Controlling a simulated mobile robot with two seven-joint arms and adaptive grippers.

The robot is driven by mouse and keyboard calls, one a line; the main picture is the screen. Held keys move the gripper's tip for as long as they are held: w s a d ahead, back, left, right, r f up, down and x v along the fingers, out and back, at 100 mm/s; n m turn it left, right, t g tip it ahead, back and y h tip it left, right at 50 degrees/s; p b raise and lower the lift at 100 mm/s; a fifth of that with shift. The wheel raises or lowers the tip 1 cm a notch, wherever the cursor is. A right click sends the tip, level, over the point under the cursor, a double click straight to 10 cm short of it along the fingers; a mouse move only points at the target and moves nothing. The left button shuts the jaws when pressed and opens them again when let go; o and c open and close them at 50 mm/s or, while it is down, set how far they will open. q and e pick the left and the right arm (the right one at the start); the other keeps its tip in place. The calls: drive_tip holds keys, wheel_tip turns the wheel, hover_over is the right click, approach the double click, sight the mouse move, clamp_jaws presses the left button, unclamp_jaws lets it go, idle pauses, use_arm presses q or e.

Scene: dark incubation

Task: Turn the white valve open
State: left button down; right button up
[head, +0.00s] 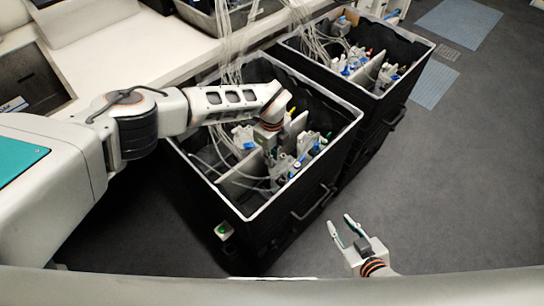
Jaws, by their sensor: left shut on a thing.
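In the head view my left arm reaches over the near black bin (345,132). My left gripper (272,160) points down into it, among white fittings. It is shut on a small pale part that looks like the white valve; the gripper and nearby fittings hide most of it, and I cannot tell how far the valve is turned. White fittings (282,168) with blue parts stand just beside the fingers. My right gripper (341,222) is open and empty, over the floor to the right of the near bin's front.
A second black bin (420,48) with similar fittings and tubes stands behind to the right. Pale tubes (232,50) run up from the near bin. A white counter (130,55) lies at the upper left. The grey floor (470,180) at the right is clear.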

use_arm(q)
drive_tip(key=c, duration=2.4)
unclamp_jaws()
drive_tip(key=shift+s+f, duration=0.1)
drive_tip(key=shift+r, duration=0.2)
wheel_tip(320, 180, up, 12)
drive_tip(key=shift+f, duration=0.15)
